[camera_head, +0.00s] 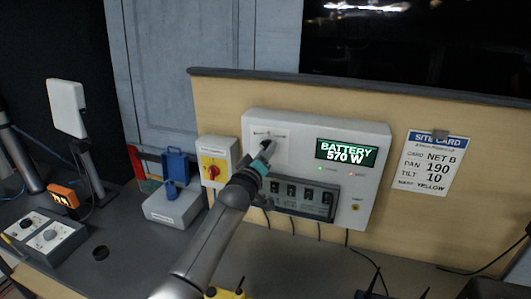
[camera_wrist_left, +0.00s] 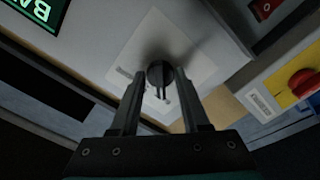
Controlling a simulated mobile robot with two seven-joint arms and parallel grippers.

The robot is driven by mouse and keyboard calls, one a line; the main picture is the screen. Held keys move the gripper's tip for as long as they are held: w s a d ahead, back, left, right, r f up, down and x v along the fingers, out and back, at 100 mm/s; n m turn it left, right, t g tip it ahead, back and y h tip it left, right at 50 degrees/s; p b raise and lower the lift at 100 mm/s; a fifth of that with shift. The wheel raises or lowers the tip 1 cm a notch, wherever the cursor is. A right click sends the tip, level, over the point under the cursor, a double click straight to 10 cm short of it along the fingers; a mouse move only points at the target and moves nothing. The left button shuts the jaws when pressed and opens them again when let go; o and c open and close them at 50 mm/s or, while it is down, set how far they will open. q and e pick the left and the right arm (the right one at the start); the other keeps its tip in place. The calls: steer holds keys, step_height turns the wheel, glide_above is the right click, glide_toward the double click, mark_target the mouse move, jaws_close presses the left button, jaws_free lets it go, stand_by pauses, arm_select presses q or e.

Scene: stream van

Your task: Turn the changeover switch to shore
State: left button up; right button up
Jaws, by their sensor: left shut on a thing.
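The changeover switch is a dark rotary knob (camera_wrist_left: 158,76) on a pale square plate (camera_wrist_left: 150,45) on the white power panel (camera_head: 375,160). In the left wrist view the two fingers of my left gripper (camera_wrist_left: 160,85) are shut on the knob, one on each side. In the head view my left gripper (camera_head: 266,150) reaches the plate at the panel's upper left and largely hides the knob. The panel's display (camera_head: 346,152) reads BATTERY 570 W. The plate's labels are too small to read. My right gripper is not in view.
A yellow box with a red knob (camera_head: 214,171) is just left of the panel. A breaker row (camera_head: 310,197) lies under the plate. A site card (camera_head: 434,162) hangs to the right. A blue and grey case (camera_head: 175,200) stands on the desk.

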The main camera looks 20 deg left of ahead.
arm_select(q)
jaws_close()
steer(key=m, duration=1.8)
steer(key=shift+a+p, duration=0.2)
steer(key=shift+p, duration=0.2)
stand_by(0.4)
steer(key=o, duration=0.7)
jaws_free()
